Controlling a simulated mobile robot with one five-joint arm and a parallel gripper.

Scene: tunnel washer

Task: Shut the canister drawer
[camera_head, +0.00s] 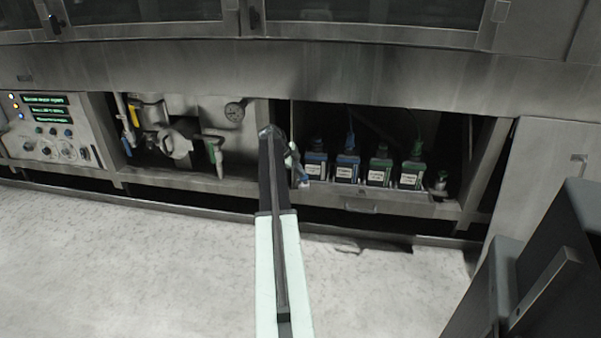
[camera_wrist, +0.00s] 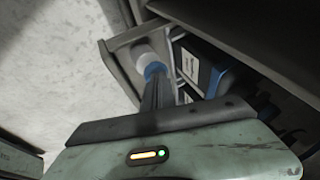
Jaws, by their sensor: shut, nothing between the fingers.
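The canister drawer (camera_head: 405,211) is low in the open bay right of centre and appears partly out. It holds several dark canisters (camera_head: 379,168) with white labels and blue or green caps. Its handle (camera_head: 362,208) is on the front. In the wrist view, the grey drawer wall (camera_wrist: 118,68) and a labelled canister (camera_wrist: 190,66) show close up. My gripper (camera_wrist: 154,82) is shut and empty, its tip at a white and blue cylindrical piece (camera_wrist: 147,57) by the drawer's end; contact is unclear. In the head view my arm hides the drawer's left end.
Left of the bay are a control panel (camera_head: 50,128) with green displays, and pipes with valves (camera_head: 172,140). A steel beam (camera_head: 420,85) overhangs the bay. A small jar (camera_head: 440,183) stands right of the canisters.

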